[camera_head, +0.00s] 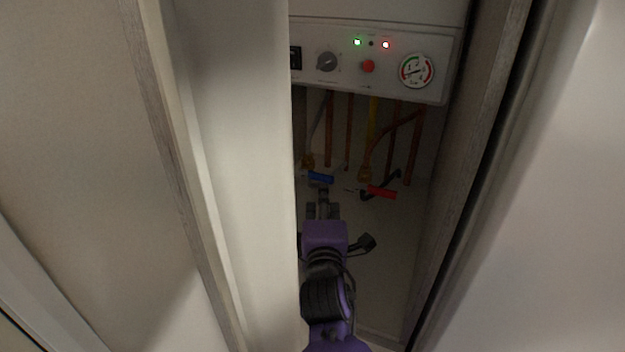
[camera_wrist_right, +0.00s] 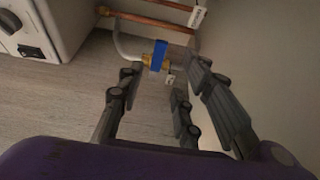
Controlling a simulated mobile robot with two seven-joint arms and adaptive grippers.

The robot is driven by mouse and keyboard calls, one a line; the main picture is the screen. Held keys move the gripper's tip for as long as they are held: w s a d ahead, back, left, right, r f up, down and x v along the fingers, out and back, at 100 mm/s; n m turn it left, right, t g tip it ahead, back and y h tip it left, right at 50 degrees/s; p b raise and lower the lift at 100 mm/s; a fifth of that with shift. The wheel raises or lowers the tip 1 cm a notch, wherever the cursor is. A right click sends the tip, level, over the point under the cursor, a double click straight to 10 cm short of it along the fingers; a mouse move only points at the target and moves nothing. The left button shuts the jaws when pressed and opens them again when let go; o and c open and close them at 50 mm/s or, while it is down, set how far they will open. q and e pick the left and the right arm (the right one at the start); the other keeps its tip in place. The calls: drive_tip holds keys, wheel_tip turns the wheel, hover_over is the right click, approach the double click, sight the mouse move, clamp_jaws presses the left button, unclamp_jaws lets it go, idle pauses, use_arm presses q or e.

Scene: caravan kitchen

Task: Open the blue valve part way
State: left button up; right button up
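The blue valve handle (camera_head: 320,178) is a small blue lever low in the cupboard, among the pipes below the boiler panel. In the right wrist view the blue handle (camera_wrist_right: 158,56) sits on a brass valve body, just beyond the fingertips. My right gripper (camera_head: 322,192) reaches in from below, close in front of the blue handle. In the right wrist view the right gripper (camera_wrist_right: 160,84) has its fingers spread, with nothing between them. Contact with the handle does not show. My left gripper is not in view.
A red valve handle (camera_head: 382,192) is just right of the blue one. Copper pipes (camera_head: 329,130) run above. The control panel (camera_head: 345,62) has a knob, a red button and a gauge (camera_head: 416,71). A pale panel (camera_head: 240,150) and the right frame (camera_head: 470,160) bound a narrow opening.

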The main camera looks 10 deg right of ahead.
sight(324, 179)
drive_tip(key=w, duration=0.2)
drive_tip(key=w+d, duration=0.1)
drive_tip(key=w, duration=0.4)
drive_tip(key=shift+d+r, duration=0.15)
drive_tip(key=shift+d, duration=0.25)
drive_tip(key=shift+c, duration=0.5)
clamp_jaws()
